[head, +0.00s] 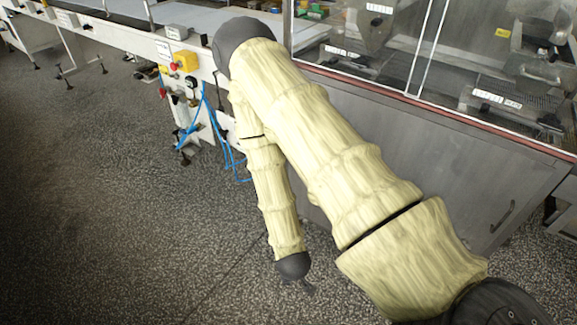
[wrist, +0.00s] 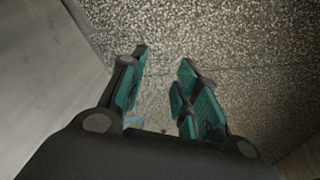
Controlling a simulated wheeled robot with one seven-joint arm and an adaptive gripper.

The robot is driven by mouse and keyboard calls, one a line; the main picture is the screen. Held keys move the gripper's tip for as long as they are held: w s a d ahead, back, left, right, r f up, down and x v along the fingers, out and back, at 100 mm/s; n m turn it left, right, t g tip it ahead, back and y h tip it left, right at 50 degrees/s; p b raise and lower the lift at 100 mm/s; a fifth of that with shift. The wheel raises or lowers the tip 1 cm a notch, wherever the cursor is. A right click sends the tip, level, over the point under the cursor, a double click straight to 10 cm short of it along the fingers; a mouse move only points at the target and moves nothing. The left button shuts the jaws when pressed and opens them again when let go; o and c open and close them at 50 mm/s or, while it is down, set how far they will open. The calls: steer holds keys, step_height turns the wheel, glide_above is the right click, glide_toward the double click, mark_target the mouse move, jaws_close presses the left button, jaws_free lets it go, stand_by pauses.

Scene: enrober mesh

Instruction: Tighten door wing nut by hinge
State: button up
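I cannot make out the door wing nut or its hinge in either view. A machine with clear glass panels (head: 435,50) stands at the upper right of the head view, above a grey lower cabinet (head: 430,150). My gripper shows in the wrist view with its teal-padded fingers (wrist: 163,72) spread apart and nothing between them. It points down at bare speckled floor. In the head view my arm folds down in front of the cabinet, and its dark end hangs low over the floor; the fingers can hardly be seen there.
A white conveyor (head: 110,35) runs along the upper left, with a yellow box with a red button (head: 184,61) and blue hoses (head: 205,125). A dark handle (head: 503,216) is on the cabinet at right. The speckled floor (head: 90,210) at left is clear.

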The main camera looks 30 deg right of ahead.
steer(key=w+d+f+m+t+h+b, duration=0.1)
steer(key=w+d+b, duration=0.15)
steer(key=w, duration=0.45)
steer(key=w+d+f+m+t+h+b, duration=0.1)
steer(key=w+d+t+h+b, duration=0.15)
steer(key=w, duration=0.35)
steer(key=w+d+r+m+g+h+b, duration=0.1)
steer(key=w+d+r+m+h+b, duration=0.2)
steer(key=w+d+r+m+b, duration=0.5)
steer(key=w+d+r+m+g+h+b, duration=0.1)
steer(key=w+d+r+m+h+b, duration=0.2)
steer(key=w+b, duration=0.9)
steer(key=w+d+f+n+b, duration=0.1)
steer(key=w+d+f, duration=0.2)
steer(key=d, duration=0.6)
steer(key=w+h, duration=0.1)
steer(key=w, duration=0.1)
steer(key=shift+w, duration=0.3)
steer(key=shift+t, duration=0.25)
jaws_close()
